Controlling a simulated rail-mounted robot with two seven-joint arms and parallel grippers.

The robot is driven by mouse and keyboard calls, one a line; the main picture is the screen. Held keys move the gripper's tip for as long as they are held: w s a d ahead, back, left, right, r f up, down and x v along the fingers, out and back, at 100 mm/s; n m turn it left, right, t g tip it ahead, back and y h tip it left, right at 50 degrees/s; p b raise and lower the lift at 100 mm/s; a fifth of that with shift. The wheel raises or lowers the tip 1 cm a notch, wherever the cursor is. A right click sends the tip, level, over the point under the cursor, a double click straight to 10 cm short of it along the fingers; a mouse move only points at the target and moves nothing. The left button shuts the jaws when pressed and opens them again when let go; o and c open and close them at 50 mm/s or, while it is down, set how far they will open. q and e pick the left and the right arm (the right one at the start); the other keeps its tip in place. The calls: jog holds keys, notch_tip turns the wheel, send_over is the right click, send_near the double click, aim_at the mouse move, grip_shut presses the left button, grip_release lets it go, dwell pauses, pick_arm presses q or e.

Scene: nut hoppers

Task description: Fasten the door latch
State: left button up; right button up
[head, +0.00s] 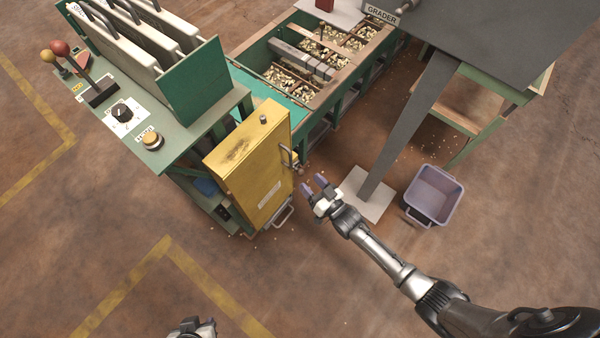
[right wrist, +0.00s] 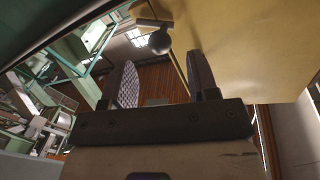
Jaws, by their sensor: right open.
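The yellow cabinet (head: 240,150) stands at the end of the green machine. A small latch with a round knob (head: 299,171) sits at the door's right edge. In the right wrist view the dark round knob (right wrist: 159,42) shows beyond and between the fingers, beside the yellow panel (right wrist: 260,45). My right gripper (head: 313,184) is open and empty, just right of and below the knob, apart from it. My left gripper (head: 192,328) is partly cut off at the bottom edge.
A grey post on a pale foot plate (head: 365,196) stands right of my right gripper. A lilac bin (head: 434,195) is further right. A control panel with levers (head: 110,105) is at the upper left. Open floor lies in front of the cabinet.

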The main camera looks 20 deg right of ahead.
aim_at(300, 174)
jog(key=shift+b+x, duration=1)
jog(key=shift+x, duration=2)
jog(key=shift+c, duration=0.4)
jog(key=c, duration=0.8)
jog(key=n, duration=0.1)
jog(key=f+n, duration=0.1)
jog(key=shift+s+a+n, duration=0.1)
jog(key=shift+n, duration=0.3)
jog(key=n, duration=0.2)
jog(key=shift+f+n+t+y+b, duration=0.2)
jog(key=shift+n+t+y+b, duration=0.1)
jog(key=shift+n+y+b, duration=0.1)
jog(key=o, duration=0.9)
jog(key=shift+s, duration=0.1)
